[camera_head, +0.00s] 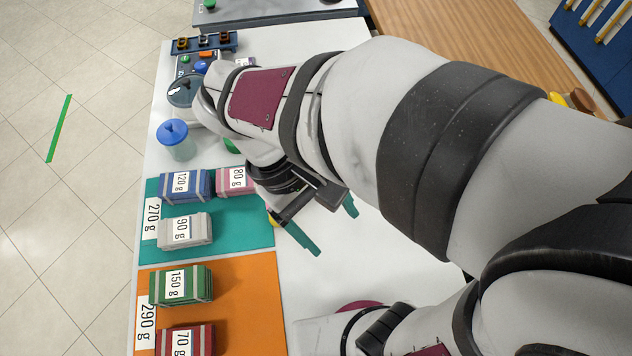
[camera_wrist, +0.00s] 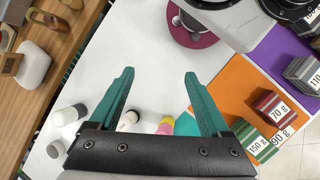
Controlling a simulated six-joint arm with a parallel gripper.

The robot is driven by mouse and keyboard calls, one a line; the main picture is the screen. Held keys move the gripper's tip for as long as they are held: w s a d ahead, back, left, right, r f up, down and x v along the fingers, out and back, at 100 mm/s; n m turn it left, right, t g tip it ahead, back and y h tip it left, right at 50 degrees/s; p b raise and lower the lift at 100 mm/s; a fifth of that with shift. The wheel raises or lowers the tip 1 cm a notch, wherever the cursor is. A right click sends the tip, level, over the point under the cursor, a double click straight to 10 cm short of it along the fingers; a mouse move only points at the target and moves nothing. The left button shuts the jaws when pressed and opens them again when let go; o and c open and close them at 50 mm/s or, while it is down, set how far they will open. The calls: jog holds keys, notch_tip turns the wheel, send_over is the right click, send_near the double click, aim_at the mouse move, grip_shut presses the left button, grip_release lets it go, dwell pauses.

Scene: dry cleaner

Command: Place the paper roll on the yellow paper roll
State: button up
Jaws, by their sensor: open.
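My gripper (camera_head: 336,232) is open and empty above the white table, its teal fingers spread wide. In the wrist view the gap between the fingertips (camera_wrist: 159,74) shows only bare table. Two pale cylinders with grey ends (camera_wrist: 70,114) lie or stand further left. I cannot tell which is the paper roll. None of these shows in the head view.
Labelled bundles sit on teal (camera_head: 255,237) and orange (camera_head: 250,300) mats along the left side. A blue-lidded jar (camera_head: 180,143) and devices stand at the back left. A wooden table (camera_head: 470,30) adjoins behind. The table's middle looks clear.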

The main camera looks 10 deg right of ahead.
jog(key=s+m+t+y, duration=0.1)
jog(key=m+y, duration=0.1)
jog(key=m, duration=0.2)
jog(key=s+d+m+y, duration=0.1)
jog(key=s+m+y, duration=0.1)
jog(key=m, duration=0.2)
jog(key=s+m+t+y, duration=0.1)
jog(key=m+y, duration=0.1)
jog(key=m, duration=0.2)
jog(key=shift+s+d+r+t, duration=0.1)
jog(key=shift+s+d+t, duration=0.05)
jog(key=shift+t, duration=0.15)
